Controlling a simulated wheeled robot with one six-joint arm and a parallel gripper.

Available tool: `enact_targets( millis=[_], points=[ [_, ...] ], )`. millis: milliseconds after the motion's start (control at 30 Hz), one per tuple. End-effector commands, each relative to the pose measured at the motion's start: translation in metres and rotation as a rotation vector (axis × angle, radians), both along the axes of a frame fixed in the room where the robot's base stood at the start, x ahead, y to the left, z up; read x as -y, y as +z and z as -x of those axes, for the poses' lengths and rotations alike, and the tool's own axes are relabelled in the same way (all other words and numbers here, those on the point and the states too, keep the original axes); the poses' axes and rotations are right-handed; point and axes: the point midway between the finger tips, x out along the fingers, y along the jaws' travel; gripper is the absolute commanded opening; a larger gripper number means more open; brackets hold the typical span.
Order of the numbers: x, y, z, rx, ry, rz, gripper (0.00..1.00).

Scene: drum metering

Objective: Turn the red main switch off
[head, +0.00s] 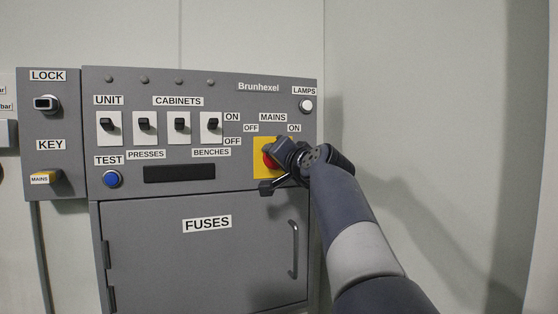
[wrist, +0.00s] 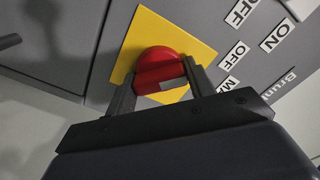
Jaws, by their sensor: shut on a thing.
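The red main switch (wrist: 158,67) is a round knob with a raised grip bar on a yellow plate (wrist: 193,37). In the head view the switch (head: 268,160) is mostly hidden behind my gripper, on the yellow plate (head: 259,146) under the MAINS label, with OFF at upper left and ON at upper right. My gripper (wrist: 158,88) is shut on the red switch, with one finger on each side of its bar. Which label the bar points to cannot be told in the head view.
The grey panel has several black toggle switches (head: 145,124) left of the main switch, a blue TEST button (head: 111,179) and a white LAMPS button (head: 306,105). Below is the FUSES door (head: 200,260) with a handle (head: 294,249). The wall (head: 430,100) right of the panel is bare.

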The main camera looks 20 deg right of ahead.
Motion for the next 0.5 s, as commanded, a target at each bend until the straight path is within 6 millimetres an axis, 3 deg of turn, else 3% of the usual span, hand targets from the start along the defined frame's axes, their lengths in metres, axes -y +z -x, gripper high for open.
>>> enact_targets(
  millis=[133,167,400,500],
  points=[
    [0.0,-0.002,-0.0005,-0.005,0.001,0.003,0.28],
    [0.0,-0.002,-0.0005,-0.005,0.001,0.003,0.53],
    [-0.0001,-0.0009,-0.0002,-0.002,0.001,0.002,0.73],
    [0.0,-0.0006,-0.0001,-0.001,0.0,0.001,0.73]
  ],
)
